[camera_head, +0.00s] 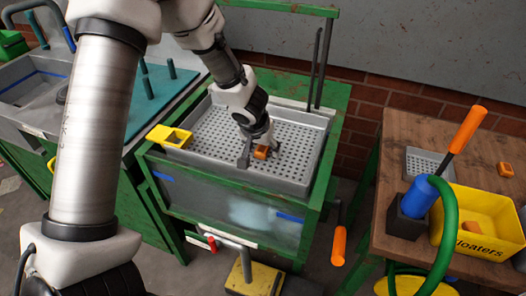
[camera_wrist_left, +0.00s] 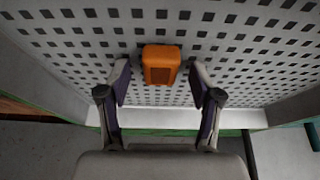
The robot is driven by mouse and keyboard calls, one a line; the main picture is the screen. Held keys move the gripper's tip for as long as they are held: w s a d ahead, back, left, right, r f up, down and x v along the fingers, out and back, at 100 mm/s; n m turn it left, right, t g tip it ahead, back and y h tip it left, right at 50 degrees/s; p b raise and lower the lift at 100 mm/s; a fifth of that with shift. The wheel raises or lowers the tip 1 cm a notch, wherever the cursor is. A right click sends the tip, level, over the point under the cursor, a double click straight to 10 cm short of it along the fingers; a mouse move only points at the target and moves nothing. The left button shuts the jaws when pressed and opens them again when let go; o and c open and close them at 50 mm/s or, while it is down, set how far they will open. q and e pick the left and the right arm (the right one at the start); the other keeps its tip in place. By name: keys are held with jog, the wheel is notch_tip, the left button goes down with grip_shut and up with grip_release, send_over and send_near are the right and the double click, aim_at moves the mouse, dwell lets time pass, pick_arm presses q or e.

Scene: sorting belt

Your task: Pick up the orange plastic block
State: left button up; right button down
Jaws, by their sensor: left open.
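An orange plastic block (camera_head: 261,152) lies on the perforated floor of the grey tray (camera_head: 305,119), near its front side. In the left wrist view the block (camera_wrist_left: 161,64) shows between and slightly beyond the fingertips. My left gripper (camera_head: 260,154) is open, with one finger on each side of the block and a gap to each. In the left wrist view my left gripper (camera_wrist_left: 160,80) is empty. A second orange block (camera_head: 506,169) lies on the wooden table at the right. My right gripper is not in view.
A small yellow bin (camera_head: 168,136) sits at the tray's left edge. The tray rests in a green frame (camera_head: 330,160). A yellow "floaters" bin (camera_head: 478,222), a blue cylinder (camera_head: 418,198) and a green hose (camera_head: 447,230) are at the right.

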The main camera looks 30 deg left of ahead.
pick_arm(q)
jog(key=shift+s+r, duration=0.1)
jog(key=shift+r, duration=0.1)
jog(key=shift+s, duration=0.1)
jog(key=c, duration=1.2)
